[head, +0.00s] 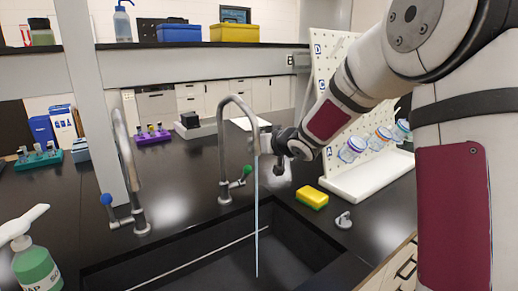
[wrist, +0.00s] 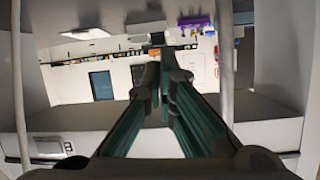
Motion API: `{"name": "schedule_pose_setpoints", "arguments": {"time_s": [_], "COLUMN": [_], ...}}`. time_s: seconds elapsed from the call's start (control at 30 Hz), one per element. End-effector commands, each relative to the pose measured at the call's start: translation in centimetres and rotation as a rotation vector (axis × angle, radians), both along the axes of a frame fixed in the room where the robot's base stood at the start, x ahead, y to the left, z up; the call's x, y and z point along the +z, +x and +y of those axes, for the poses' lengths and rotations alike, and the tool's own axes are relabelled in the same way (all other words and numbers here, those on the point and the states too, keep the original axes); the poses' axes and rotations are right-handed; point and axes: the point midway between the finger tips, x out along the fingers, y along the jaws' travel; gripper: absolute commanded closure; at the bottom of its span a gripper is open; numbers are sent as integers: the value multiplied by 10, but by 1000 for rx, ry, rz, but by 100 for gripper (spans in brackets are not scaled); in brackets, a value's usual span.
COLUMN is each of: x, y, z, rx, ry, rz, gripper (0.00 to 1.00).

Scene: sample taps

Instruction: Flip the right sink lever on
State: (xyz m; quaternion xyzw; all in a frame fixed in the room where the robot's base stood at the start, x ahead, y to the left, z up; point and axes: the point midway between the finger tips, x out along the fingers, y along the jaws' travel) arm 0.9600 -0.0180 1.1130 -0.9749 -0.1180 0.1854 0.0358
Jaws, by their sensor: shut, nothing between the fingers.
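The right sink tap (head: 224,150) is a grey gooseneck with a green-knobbed lever (head: 247,170) at its base, angled up to the right. A thin pale stream of water (head: 257,220) runs from its spout into the dark sink (head: 285,255). The left tap (head: 125,155) has a blue-knobbed lever (head: 107,199), and no stream shows under it. My gripper (head: 267,143) is beside the right spout, above and right of the green knob; its fingertips are hard to make out there. In the wrist view its fingers (wrist: 163,60) are shut and empty.
A yellow sponge (head: 312,197) and a small grey fitting (head: 343,220) lie right of the sink. A white pegboard (head: 335,65) with glassware stands behind my arm. A green soap bottle (head: 36,265) is at front left. Tube racks (head: 40,158) stand farther back.

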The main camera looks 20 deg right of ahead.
Motion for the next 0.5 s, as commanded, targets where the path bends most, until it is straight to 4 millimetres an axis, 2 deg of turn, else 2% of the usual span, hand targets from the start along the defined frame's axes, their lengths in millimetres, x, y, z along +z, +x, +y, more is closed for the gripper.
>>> {"name": "schedule_pose_setpoints", "arguments": {"time_s": [0.1,0.33,0.5], "x": [-10,-22,-38], "y": [20,50,33], "z": [6,14,12], "rx": [1,0,-1], "ry": [1,0,-1], "rz": [1,2,2], "gripper": [100,100,100]}}
